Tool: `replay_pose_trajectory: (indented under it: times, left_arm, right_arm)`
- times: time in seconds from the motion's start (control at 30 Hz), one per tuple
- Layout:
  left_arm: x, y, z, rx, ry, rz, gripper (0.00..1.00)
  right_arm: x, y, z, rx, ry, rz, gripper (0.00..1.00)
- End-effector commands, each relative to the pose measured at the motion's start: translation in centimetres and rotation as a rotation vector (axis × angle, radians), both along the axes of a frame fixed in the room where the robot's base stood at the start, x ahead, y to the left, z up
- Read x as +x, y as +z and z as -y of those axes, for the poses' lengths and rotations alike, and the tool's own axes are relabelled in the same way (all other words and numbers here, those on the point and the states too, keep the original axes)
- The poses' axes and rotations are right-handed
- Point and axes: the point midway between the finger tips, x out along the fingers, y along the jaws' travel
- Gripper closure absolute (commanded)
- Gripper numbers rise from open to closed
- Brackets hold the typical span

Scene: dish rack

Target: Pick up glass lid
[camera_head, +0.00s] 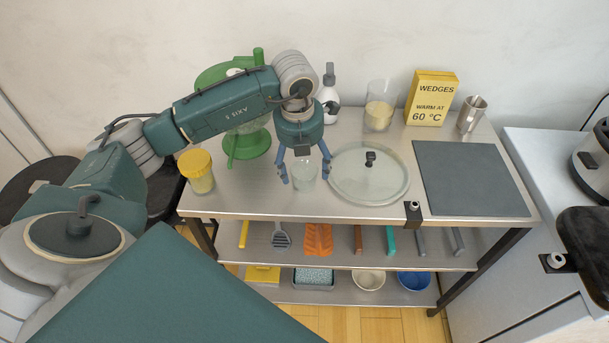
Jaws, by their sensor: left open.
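The glass lid (346,184) lies flat on the steel table top, right of centre. It is a clear round disc with a pale rim and a black knob (370,158) in its middle. My left gripper (306,178) points down with its blue fingers spread, just left of the lid. A small clear glass (304,174) stands between or right behind the fingers; I cannot tell whether they touch it. The right gripper does not show.
A green scale-like device (247,140) and a yellow-lidded jar (199,172) stand left. Behind the lid are a white bottle (328,100), a glass with pale contents (379,112), a yellow WEDGES box (431,98) and a metal cup (471,115). A dark grey mat (470,178) lies right.

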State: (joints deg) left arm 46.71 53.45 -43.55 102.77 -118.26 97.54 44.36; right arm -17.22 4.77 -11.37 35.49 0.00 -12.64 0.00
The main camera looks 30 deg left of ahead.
Motion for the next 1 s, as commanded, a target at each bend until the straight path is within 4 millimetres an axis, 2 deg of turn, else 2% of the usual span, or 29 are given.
replay_pose_trajectory:
  times: [0.03, 0.2, 0.43, 0.47, 0.7, 0.73, 1.0]
  left_arm:
    - [0.0, -0.6, -0.1, 0.0, 0.001, -0.004, 0.26]
    - [0.3, -2.3, -0.1, 0.0, 0.0, 0.0, 0.26]
    - [0.4, -2.5, -0.1, -0.001, -0.001, 0.001, 0.26]
    - [0.4, -2.5, -0.1, -0.001, -0.001, 0.001, 0.3]
    - [0.4, -2.4, -0.1, -0.001, -0.001, 0.001, 0.78]
    - [0.4, -2.4, -0.1, -0.001, -0.001, 0.001, 0.81]
    - [0.4, -2.3, -0.1, -0.001, 0.0, 0.003, 0.82]
  right_arm:
    - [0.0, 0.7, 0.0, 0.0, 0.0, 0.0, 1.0]
    - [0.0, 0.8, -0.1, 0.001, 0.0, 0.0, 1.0]
    - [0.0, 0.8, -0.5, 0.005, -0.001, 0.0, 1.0]
    - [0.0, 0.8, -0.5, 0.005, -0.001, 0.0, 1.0]
    - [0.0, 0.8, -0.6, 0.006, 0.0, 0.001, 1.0]
    - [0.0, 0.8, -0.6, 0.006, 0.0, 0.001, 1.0]
    - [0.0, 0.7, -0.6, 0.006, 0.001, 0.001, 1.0]
